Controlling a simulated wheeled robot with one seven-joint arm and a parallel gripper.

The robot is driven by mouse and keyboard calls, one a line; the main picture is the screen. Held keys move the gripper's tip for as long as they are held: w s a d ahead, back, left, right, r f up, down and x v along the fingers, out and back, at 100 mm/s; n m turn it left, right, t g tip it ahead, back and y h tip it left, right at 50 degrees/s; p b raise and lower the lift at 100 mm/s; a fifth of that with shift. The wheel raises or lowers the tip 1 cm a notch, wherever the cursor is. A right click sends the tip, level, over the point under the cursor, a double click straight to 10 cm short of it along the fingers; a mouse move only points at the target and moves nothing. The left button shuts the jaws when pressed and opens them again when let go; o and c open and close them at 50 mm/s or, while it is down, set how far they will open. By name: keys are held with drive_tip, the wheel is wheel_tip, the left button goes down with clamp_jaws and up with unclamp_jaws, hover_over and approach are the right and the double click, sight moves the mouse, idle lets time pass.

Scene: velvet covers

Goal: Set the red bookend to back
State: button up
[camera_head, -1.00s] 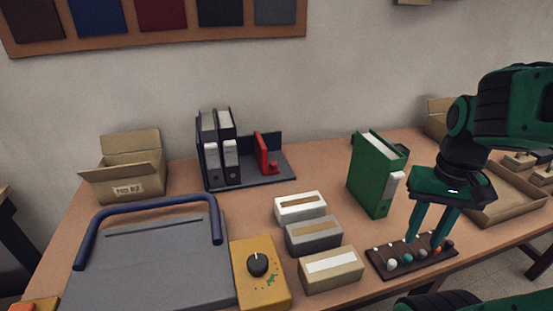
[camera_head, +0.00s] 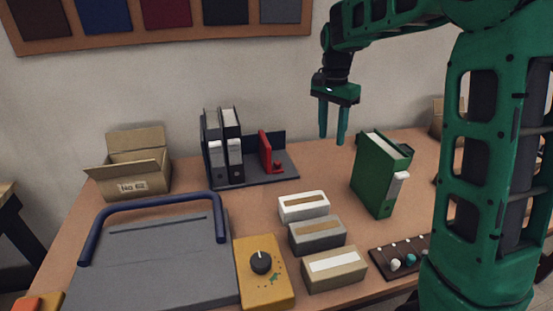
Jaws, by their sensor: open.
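The red bookend (camera_head: 267,152) stands upright on the dark shelf base (camera_head: 256,179) at the back of the table. It is to the right of two dark binders (camera_head: 222,148), with a gap between them and it. A dark upright panel (camera_head: 278,141) rises behind it. My gripper (camera_head: 333,140) is open and empty, fingers pointing down. In the picture it is to the right of the bookend and above the back of the table. Nothing covers the bookend.
A green binder (camera_head: 379,176) stands right of centre. Three boxes (camera_head: 317,235) sit in front. A cardboard box (camera_head: 135,165) is at the back left, near a grey machine with a blue handle (camera_head: 151,200). A yellow dial box (camera_head: 263,272) is at the front.

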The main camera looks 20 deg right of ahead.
sight(277, 161)
drive_tip(key=w+a+f+m, duration=0.2)
drive_tip(key=w+a+f, duration=0.1)
drive_tip(key=w+a, duration=0.35)
drive_tip(key=w+a+f+m, duration=0.1)
drive_tip(key=w+a+f, duration=0.1)
drive_tip(key=w+a, duration=0.5)
drive_tip(key=shift+y, duration=0.3)
drive_tip(key=f, duration=0.7)
drive_tip(key=w+d+f, duration=0.1)
drive_tip(key=f, duration=0.3)
drive_tip(key=shift+d, duration=0.1)
clamp_jaws()
